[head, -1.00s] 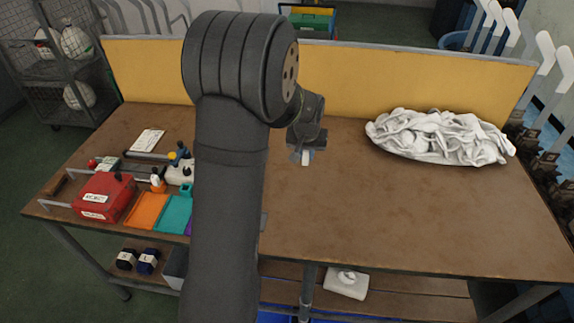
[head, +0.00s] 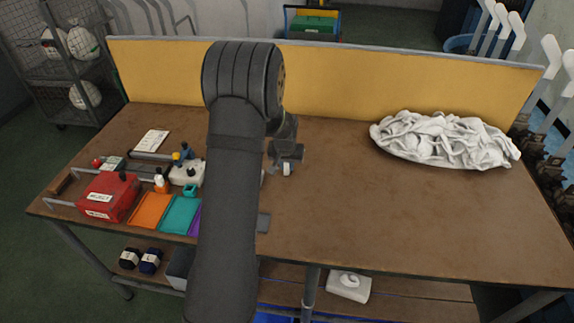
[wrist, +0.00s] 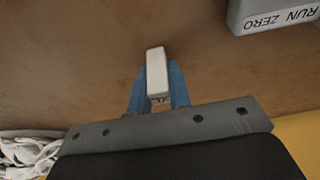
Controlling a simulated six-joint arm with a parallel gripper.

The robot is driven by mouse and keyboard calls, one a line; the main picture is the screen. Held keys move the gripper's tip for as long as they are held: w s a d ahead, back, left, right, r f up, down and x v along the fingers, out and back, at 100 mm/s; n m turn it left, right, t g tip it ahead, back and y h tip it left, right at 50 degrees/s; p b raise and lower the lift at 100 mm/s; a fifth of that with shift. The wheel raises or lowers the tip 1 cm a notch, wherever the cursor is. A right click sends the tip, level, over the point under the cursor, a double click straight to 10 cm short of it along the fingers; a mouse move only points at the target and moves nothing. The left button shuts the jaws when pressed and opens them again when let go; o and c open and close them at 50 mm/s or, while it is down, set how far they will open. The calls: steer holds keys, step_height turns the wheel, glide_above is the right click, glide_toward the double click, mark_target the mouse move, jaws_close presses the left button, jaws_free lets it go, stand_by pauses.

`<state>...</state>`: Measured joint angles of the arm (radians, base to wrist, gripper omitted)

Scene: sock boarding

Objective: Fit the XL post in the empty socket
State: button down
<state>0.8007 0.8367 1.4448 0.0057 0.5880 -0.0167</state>
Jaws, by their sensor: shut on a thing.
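My gripper (wrist: 157,92) has its blue fingers shut on a short white post (wrist: 156,70). Small dark marks show at the post's end near the fingers, but I cannot read them. In the head view, my gripper (head: 286,168) is over the middle of the brown table, with the white post (head: 286,170) small between the fingers. In the wrist view, the post stands out over bare tabletop. I cannot make out an empty socket in either view; my arm hides part of the table.
A grey block marked RUN ZERO (wrist: 278,12) is at the wrist view's upper right. A white cloth pile (head: 445,140) lies right. A red box (head: 108,196), orange tray (head: 150,210) and teal tray (head: 181,214) are left. The table's centre right is clear.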

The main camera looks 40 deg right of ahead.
steer(key=shift+f, duration=0.1)
steer(key=c, duration=1.3)
jaws_free()
steer(key=shift+c, duration=0.2)
steer(key=v, duration=1.1)
steer(key=shift+r, duration=0.3)
steer(key=shift+o, duration=0.5)
steer(key=shift+s+a+r, duration=0.1)
steer(key=shift+r, duration=0.2)
